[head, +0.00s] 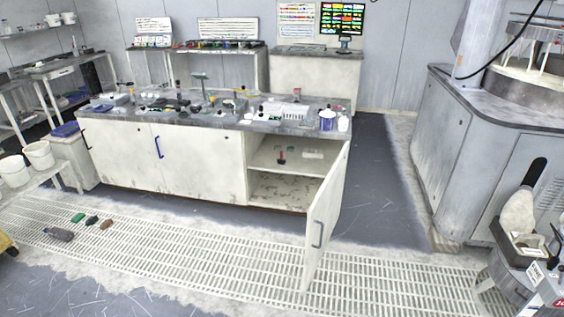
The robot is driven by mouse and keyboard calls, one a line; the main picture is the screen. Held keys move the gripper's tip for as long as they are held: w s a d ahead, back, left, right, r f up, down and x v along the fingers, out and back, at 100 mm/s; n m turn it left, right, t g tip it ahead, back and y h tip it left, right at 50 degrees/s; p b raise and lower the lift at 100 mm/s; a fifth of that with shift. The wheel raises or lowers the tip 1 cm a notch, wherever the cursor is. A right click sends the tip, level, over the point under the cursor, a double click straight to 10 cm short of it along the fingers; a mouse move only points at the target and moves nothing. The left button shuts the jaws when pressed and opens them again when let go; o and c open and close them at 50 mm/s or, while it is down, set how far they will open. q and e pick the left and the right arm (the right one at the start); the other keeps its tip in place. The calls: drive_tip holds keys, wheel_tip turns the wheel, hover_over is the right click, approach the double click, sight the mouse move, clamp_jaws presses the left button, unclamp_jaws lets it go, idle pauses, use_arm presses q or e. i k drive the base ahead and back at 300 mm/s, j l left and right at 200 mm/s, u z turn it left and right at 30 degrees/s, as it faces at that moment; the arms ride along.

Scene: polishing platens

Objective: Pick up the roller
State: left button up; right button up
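I cannot say for certain which thing is the roller. A small red-and-black object (282,157) stands on the shelf inside the open right part of the white cabinet (200,164); it may be the roller, but it is too small to tell. A grey, rounded object (58,234) lies on the floor grating at the left. Beside it lie small green (78,217), dark (92,221) and brown (107,224) pieces. Neither of my grippers shows in the head view.
The cabinet door (324,225) stands open, sticking out over the grating (190,246). The cluttered worktop (225,121) holds many small items. A large grey machine (450,150) stands at the right, white buckets (38,155) at the left. The grating before the cabinet is mostly clear.

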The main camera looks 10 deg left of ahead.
sight(282, 161)
drive_tip(key=i+j+u, duration=0.1)
drive_tip(key=i+j, duration=0.6)
drive_tip(key=i+j+u, duration=0.15)
drive_tip(key=i+j, duration=0.6)
drive_tip(key=i+j+u, duration=0.1)
drive_tip(key=i+j, duration=0.6)
drive_tip(key=i+j+u, duration=0.1)
drive_tip(key=i+j, duration=0.5)
drive_tip(key=i, duration=0.25)
